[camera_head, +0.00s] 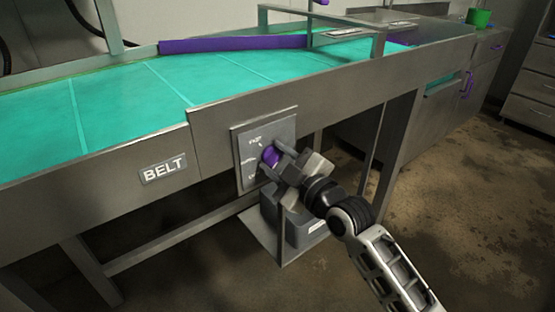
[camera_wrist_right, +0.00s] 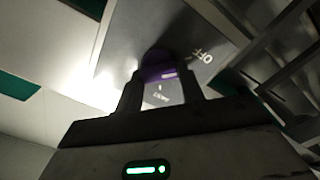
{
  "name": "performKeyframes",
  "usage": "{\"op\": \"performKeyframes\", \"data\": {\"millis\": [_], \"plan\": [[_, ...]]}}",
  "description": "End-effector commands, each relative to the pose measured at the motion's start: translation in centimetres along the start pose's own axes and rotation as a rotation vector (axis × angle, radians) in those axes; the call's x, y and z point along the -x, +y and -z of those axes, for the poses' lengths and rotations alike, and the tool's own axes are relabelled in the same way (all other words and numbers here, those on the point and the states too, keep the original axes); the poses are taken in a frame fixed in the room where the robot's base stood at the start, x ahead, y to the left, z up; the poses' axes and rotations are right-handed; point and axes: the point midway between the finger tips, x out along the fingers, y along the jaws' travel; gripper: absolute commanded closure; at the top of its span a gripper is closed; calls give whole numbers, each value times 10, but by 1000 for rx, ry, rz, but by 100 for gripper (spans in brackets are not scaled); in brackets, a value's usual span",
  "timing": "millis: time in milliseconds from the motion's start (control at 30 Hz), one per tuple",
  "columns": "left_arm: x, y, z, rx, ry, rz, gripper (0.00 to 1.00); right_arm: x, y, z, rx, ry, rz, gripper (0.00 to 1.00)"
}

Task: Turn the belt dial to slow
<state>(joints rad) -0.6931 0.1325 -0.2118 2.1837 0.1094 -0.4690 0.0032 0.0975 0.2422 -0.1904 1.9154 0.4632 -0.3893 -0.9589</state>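The belt dial (camera_head: 271,156) is a purple knob on a grey panel (camera_head: 284,127) fixed to the conveyor's front side. The panel carries printed words, partly hidden by my right gripper (camera_head: 273,160). A label reading BELT (camera_head: 163,169) is left of the panel. My right gripper has one finger on each side of the dial. In the right wrist view, the purple dial (camera_wrist_right: 158,66) fills the gap between the fingertips, and pale lettering shows on the panel (camera_wrist_right: 118,62). The fingers look closed against the dial. My left gripper is not in view.
The conveyor has a teal belt (camera_head: 130,95) with a purple bar (camera_head: 232,44) along its far side. A grey box (camera_head: 305,226) is below the panel, behind my right gripper. A green cup (camera_head: 479,17) stands at the far right. The floor at right is open.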

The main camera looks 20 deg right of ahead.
Motion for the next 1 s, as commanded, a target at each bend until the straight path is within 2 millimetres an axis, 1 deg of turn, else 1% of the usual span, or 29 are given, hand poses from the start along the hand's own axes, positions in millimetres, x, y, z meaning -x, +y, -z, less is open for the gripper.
{"op": "performKeyframes", "data": {"millis": [267, 433, 667, 867, 1000], "plan": [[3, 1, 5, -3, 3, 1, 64, 0, 1, 0, -30, -1, 1, 85], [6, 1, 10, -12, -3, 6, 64, 0, 2, 1, -108, -2, 2, 85], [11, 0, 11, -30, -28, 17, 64, 0, 4, 2, -293, -2, 3, 85], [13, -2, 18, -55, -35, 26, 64, 0, 5, 1, -473, -2, 2, 85], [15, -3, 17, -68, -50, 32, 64, 0, 5, 0, -591, -2, 2, 85]]}}
